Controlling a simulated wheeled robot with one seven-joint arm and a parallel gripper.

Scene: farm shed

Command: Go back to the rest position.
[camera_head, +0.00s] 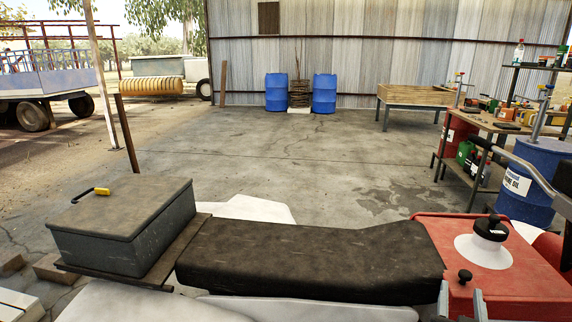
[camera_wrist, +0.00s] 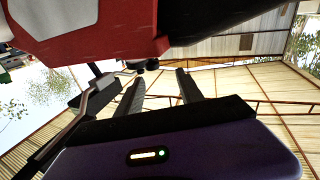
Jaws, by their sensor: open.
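My gripper (camera_wrist: 160,82) shows in the wrist view with its two dark fingers spread apart and nothing between them. The fingers point up in the picture toward the underside of a red body (camera_wrist: 110,35). In the head view, two grey prongs at the bottom edge, right of centre, may be its fingertips; I cannot tell for sure. No rest position is marked in either view.
A long black seat (camera_head: 310,258) lies in front, with a red tank (camera_head: 505,285) to its right. A grey metal handlebar (camera_head: 525,170) reaches in at the right. A grey box (camera_head: 125,235) with a yellow-handled tool (camera_head: 97,192) stands left.

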